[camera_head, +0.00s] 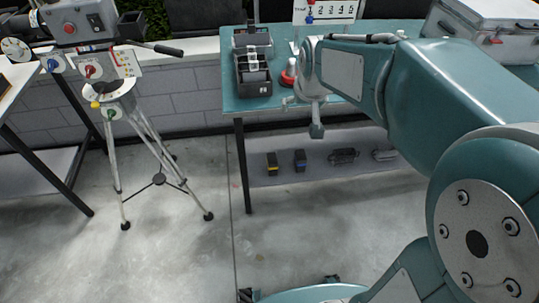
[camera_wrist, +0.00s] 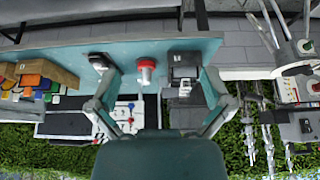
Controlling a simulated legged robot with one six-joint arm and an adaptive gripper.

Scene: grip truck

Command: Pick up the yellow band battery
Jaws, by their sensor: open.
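The yellow band battery (camera_head: 272,164) looks like a small dark block with a yellow band. It stands on the low grey shelf under the teal table, at the left end of a row, in the head view. I cannot make it out in the wrist view. My gripper (camera_head: 316,118) is above the table's front edge, higher than the battery and a little to its right. In the wrist view my gripper (camera_wrist: 160,76) has its two fingers spread wide, with nothing held between them.
A similar block with a blue band (camera_head: 300,160) stands beside it, with further dark items (camera_head: 343,156) to the right. The teal tabletop (camera_head: 238,104) overhangs the shelf and carries a black charger-like box (camera_head: 254,82) and a red-topped object (camera_wrist: 147,72). A tripod (camera_head: 150,140) stands left; the floor ahead is clear.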

